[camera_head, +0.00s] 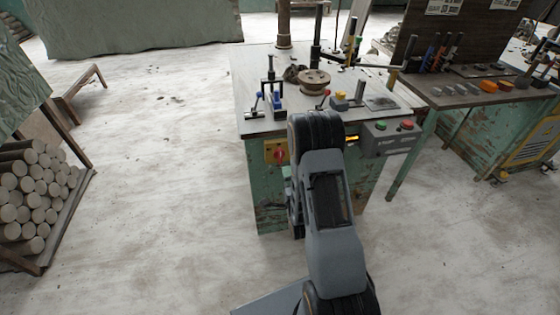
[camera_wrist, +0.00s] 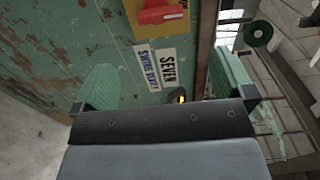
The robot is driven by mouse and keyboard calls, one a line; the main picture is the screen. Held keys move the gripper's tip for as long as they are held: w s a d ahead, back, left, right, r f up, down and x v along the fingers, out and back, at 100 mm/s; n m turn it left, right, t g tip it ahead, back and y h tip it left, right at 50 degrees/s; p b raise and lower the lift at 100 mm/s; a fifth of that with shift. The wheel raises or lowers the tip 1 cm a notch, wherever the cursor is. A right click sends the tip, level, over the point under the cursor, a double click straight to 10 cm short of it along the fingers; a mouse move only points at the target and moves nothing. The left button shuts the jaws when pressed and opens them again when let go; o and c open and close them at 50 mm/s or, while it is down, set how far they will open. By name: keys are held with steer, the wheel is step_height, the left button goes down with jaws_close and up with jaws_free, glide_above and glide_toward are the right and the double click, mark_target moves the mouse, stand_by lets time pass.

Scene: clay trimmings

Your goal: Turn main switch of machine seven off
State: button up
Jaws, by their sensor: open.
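The main switch is a red rotary knob on a yellow plate (camera_head: 269,147), on the front of a worn green machine (camera_head: 262,195). In the wrist view the red knob (camera_wrist: 160,13) and yellow plate (camera_wrist: 143,33) are at the top edge, partly cut off. A white label (camera_wrist: 167,68) below reads "SEVEN"; a second label (camera_wrist: 147,66) sits beside it. My gripper (camera_wrist: 166,84) is open and empty, with green finger pads spread apart, below the knob in that view. In the head view my arm hides most of the gripper.
A grey control box (camera_head: 388,138) with green and red buttons is on the machine's right front. Tools and a round wooden piece (camera_head: 313,82) stand on its top. Another bench (camera_head: 470,95) is at right, stacked clay rolls (camera_head: 35,190) at left.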

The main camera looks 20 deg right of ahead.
mark_target(281, 158)
steer(key=w+d, duration=0.1)
steer(key=w, duration=0.7)
steer(key=w+d, duration=0.1)
steer(key=w, duration=0.4)
steer(key=shift+w+d+f, duration=0.1)
steer(key=shift+d, duration=0.25)
steer(key=c, duration=0.9)
